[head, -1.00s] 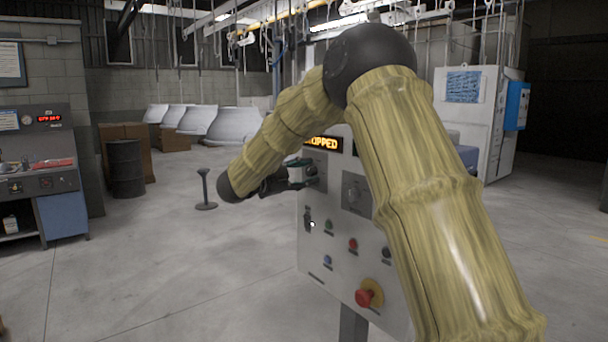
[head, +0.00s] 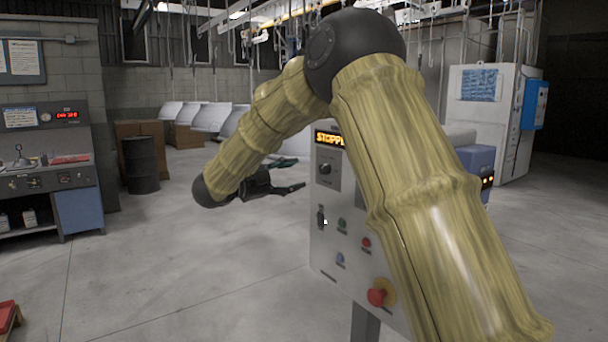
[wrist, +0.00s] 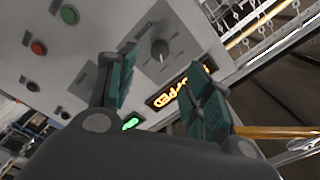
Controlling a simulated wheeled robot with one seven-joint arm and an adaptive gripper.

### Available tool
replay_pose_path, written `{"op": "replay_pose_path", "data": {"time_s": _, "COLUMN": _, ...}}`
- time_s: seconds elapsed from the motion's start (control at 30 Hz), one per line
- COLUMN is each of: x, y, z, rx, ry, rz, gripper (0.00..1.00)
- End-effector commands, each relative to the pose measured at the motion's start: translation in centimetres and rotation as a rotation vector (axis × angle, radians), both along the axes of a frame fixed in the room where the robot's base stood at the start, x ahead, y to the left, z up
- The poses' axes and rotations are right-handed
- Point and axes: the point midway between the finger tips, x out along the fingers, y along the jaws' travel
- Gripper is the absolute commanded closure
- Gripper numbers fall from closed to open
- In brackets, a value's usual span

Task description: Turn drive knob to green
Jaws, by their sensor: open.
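The control panel (head: 328,245) stands left of my raised forearm. A dark knob (head: 325,169) on a grey plate sits under the amber display (head: 328,139). The knob also shows in the wrist view (wrist: 160,50), beyond the gap between the fingers. No label or colour mark around it is readable. My gripper (head: 293,174) is open and empty, just left of the panel and apart from the knob. Its green-padded fingers show in the wrist view (wrist: 163,88). A lit green lamp (wrist: 131,122) shows there. My arm hides the panel's upper right part.
A workbench (head: 45,175) and a black barrel (head: 141,165) stand at left. The floor between is clear.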

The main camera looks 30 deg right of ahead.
Motion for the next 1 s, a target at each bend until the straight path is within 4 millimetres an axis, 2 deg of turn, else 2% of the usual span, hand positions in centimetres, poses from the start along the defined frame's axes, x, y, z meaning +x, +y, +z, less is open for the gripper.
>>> {"op": "replay_pose_path", "data": {"time_s": 0.1, "x": -0.1, "y": 1.4, "z": 0.0, "rx": -0.002, "ry": 0.000, "rz": 0.000, "gripper": 0.50}}
{"op": "replay_pose_path", "data": {"time_s": 0.27, "x": -0.2, "y": 2.3, "z": 0.0, "rx": -0.001, "ry": 0.000, "rz": 0.000, "gripper": 0.50}}
{"op": "replay_pose_path", "data": {"time_s": 0.8, "x": -0.2, "y": 2.4, "z": -0.1, "rx": -0.001, "ry": 0.001, "rz": 0.001, "gripper": 0.50}}
{"op": "replay_pose_path", "data": {"time_s": 0.9, "x": 0.1, "y": 2.4, "z": -1.2, "rx": -0.011, "ry": 0.021, "rz": 0.020, "gripper": 0.50}}
{"op": "replay_pose_path", "data": {"time_s": 0.97, "x": 0.6, "y": 2.4, "z": -2.8, "rx": -0.024, "ry": 0.052, "rz": 0.053, "gripper": 0.50}}
{"op": "replay_pose_path", "data": {"time_s": 1.0, "x": 0.9, "y": 2.5, "z": -4.4, "rx": -0.037, "ry": 0.081, "rz": 0.084, "gripper": 0.50}}
